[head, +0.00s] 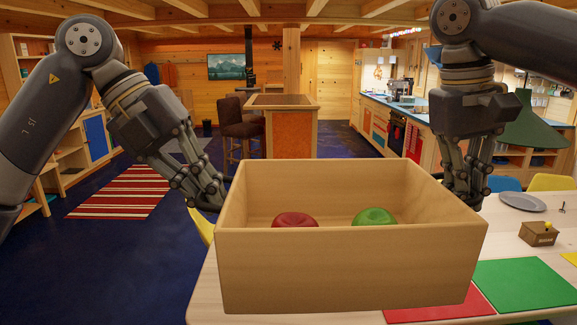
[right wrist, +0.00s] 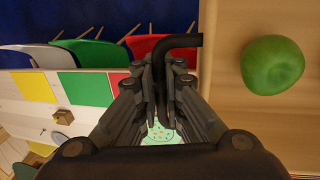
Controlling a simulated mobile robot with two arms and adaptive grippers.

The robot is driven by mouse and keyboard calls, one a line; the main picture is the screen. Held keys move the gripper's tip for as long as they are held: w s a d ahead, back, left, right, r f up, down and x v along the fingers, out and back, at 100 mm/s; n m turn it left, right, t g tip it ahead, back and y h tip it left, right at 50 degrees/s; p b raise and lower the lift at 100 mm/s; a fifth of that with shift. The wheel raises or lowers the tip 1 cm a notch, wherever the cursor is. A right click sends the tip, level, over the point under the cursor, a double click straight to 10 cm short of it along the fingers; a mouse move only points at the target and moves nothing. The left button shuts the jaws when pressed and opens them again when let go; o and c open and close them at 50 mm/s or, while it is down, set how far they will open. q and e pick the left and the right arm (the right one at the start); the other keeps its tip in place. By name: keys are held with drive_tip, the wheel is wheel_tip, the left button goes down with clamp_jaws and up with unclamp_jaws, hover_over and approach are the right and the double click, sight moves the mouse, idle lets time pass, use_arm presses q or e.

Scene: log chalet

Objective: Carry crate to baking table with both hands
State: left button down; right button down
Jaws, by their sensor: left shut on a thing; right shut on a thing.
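A light wooden open crate (head: 350,270) is in front of me in the head view, over the near end of a pale table. A red apple (head: 295,220) and a green apple (head: 374,216) lie inside it; the green one also shows in the right wrist view (right wrist: 272,65). My left gripper (head: 212,197) is shut at the crate's left side; what it grips is hidden. My right gripper (head: 466,198) is at the right side, and the right wrist view shows it shut on a black handle (right wrist: 182,41) of the crate. I cannot tell whether the crate touches the table.
The pale table (head: 515,239) carries a red mat (head: 440,302), a green mat (head: 525,284), a grey plate (head: 522,201) and a small box (head: 539,234). A wooden island (head: 290,132) with dark chairs stands farther back. Blue floor is open to the left, with a striped rug (head: 122,190).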

use_arm(q)
drive_tip(key=shift+a, duration=0.25)
use_arm(e)
drive_tip(key=shift+d+f, duration=0.1)
drive_tip(key=shift+d, duration=0.15)
